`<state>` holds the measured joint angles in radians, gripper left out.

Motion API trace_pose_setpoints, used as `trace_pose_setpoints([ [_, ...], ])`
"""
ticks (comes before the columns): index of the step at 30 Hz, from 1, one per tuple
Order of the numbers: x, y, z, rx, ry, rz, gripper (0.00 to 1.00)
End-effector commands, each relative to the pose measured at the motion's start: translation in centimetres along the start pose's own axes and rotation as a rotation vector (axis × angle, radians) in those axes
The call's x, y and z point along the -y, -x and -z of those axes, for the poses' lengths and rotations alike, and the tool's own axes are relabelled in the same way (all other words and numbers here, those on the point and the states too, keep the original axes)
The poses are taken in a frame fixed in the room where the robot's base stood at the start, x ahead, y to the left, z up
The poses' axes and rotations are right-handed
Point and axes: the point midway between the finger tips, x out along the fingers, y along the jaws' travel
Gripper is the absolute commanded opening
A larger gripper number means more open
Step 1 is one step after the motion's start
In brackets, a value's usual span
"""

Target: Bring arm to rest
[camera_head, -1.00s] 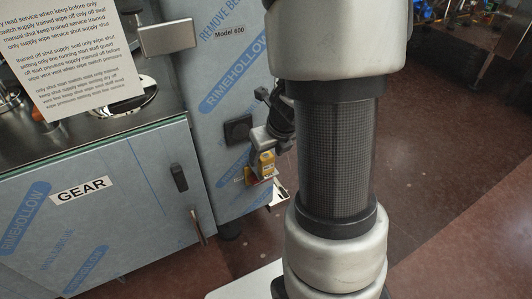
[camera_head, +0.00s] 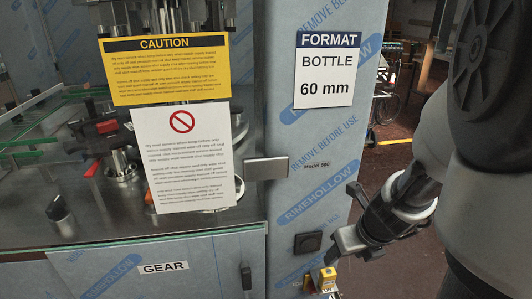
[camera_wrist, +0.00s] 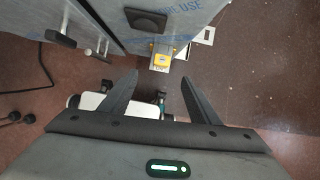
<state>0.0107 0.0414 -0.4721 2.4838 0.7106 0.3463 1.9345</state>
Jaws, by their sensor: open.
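My gripper (camera_wrist: 160,97) shows in the wrist view with its two dark fingers spread apart and nothing between them. In the head view my gripper (camera_head: 342,243) is in front of the machine's lower right corner, at the end of my folded arm on the right side. The fingertips are hard to make out there. It appears just above a small yellow box (camera_head: 327,279) by the machine column, and I cannot tell if they touch. The yellow box also shows in the wrist view (camera_wrist: 162,57), beyond the fingers.
A film-wrapped machine column (camera_head: 311,150) with a format sign (camera_head: 326,68) stands left of my arm. A steel worktop (camera_head: 100,215) with a caution sign (camera_head: 165,70) fills the left. Reddish floor (camera_wrist: 265,85) is open at right in the wrist view. A cable (camera_wrist: 38,75) lies at left.

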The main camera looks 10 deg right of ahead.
Motion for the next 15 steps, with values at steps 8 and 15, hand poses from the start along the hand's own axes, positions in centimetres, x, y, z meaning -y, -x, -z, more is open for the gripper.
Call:
trace_pose_setpoints([
  [8,-7.8,7.2,-3.2,0.142,1.022,-0.085,0.56],
  [15,-12.4,14.5,-1.7,0.174,2.145,0.007,0.56],
])
